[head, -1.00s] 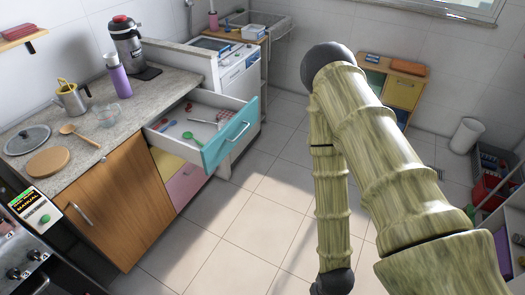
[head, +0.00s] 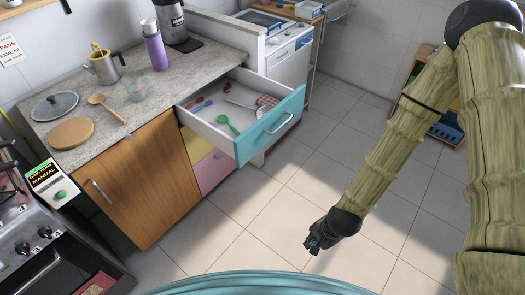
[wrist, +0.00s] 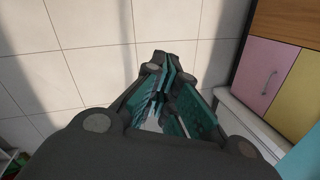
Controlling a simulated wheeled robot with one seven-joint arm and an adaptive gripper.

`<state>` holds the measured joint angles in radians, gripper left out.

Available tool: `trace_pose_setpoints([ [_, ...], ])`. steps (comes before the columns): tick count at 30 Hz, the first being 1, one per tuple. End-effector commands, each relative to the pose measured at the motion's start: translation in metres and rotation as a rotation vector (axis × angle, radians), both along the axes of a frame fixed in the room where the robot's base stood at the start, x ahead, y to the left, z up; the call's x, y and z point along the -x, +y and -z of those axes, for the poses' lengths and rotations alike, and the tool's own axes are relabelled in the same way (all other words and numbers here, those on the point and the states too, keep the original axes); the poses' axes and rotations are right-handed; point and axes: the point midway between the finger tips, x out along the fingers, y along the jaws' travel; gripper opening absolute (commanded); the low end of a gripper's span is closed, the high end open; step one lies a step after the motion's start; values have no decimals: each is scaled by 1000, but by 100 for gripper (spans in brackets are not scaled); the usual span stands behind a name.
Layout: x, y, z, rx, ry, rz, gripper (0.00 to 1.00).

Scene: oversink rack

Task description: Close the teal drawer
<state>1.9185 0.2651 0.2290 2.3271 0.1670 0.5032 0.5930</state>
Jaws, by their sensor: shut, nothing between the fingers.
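The teal drawer (head: 270,127) is pulled well out from under the grey counter in the head view. Its teal front has a light bar handle, and a green spoon, other utensils and a checkered cloth lie inside. My gripper (head: 310,246) hangs over the floor tiles, in front of the drawer and apart from it, to its lower right. In the wrist view my gripper (wrist: 162,72) is shut and empty over the tiles. A teal surface, likely the drawer front, shows at the lower right edge of that view.
Yellow and pink drawers (head: 211,169) and a wooden cabinet door (head: 148,180) are below the counter (head: 75,105). A stove (head: 40,235) stands at lower left. A white appliance (head: 290,62) stands behind the drawer. The floor in front is clear.

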Motion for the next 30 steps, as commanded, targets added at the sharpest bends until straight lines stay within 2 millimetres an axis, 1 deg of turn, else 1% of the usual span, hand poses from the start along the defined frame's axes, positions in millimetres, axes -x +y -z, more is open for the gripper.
trace_pose_setpoints([
  [1, -29, 11, 1, -56, -7, 118, 0],
  [2, -45, 18, -4, -90, -3, 193, 0],
  [3, -65, 27, -12, -138, 5, 288, 0],
  [5, -95, 40, -27, -216, 19, 429, 0],
  [6, -115, 48, -39, -271, 31, 521, 0],
  [8, -143, 59, -59, -356, 54, 650, 0],
  [9, -161, 65, -73, -410, 72, 728, 0],
  [11, -184, 72, -95, -489, 102, 834, 0],
  [12, -197, 75, -109, -537, 122, 894, 0],
  [13, -206, 78, -119, -571, 137, 934, 0],
  [15, -223, 83, -141, -637, 170, 1008, 0],
  [18, -238, 86, -163, -702, 207, 1079, 0],
  [21, -245, 88, -174, -733, 228, 1114, 0],
  [25, -248, 92, -173, -741, 235, 1124, 0],
  [30, -254, 101, -161, -737, 235, 1121, 0],
])
